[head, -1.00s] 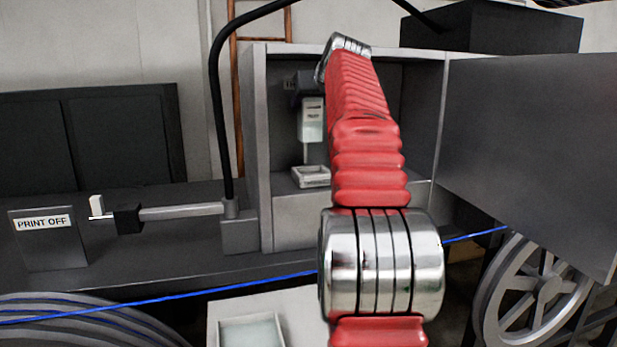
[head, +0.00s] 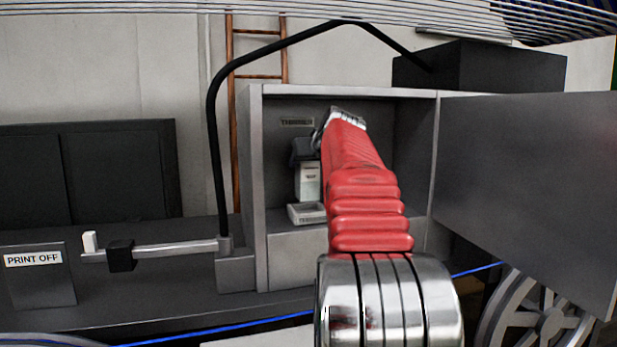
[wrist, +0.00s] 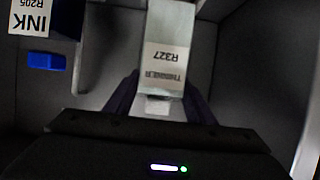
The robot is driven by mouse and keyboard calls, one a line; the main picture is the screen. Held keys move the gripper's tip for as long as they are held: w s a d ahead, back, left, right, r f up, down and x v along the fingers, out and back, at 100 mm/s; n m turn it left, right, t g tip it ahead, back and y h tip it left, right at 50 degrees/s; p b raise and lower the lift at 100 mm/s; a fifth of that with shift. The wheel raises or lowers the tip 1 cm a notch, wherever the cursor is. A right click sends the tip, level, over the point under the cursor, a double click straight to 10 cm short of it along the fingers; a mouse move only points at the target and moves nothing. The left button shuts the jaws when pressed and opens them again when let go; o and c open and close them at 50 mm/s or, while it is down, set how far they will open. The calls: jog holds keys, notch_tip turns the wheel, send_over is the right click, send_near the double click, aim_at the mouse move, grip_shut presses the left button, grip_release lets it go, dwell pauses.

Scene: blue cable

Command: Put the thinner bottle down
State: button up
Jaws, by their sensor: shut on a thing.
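The thinner bottle (head: 309,180) is a pale, boxy bottle with a white label, upright inside the open grey cabinet. In the wrist view the thinner bottle (wrist: 165,62) shows its label reading THINNER R327, upside down in the picture. My gripper (wrist: 160,104) is shut on it, with a dark finger on each side. In the head view my dark gripper (head: 304,151) is at the bottle's upper end. A small light tray (head: 306,214) stands directly below the bottle. I cannot tell whether the bottle's base touches it.
The cabinet (head: 257,190) has its door (head: 525,185) swung open to the right. A THINNER sign (head: 297,123) is on its back wall. In the wrist view an INK R205 label (wrist: 30,16) and a blue patch (wrist: 45,62) are at upper left. A black hose (head: 214,150) arches left of the cabinet.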

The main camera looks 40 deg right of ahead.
aim_at(308, 175)
jog(key=shift+f, duration=0.15)
jog(key=shift+s+f, duration=0.1)
jog(key=shift+f, duration=1.7)
jog(key=o, duration=1.5)
jog(key=shift+f, duration=0.1)
jog(key=shift+c, duration=0.2)
jog(key=v, duration=1.2)
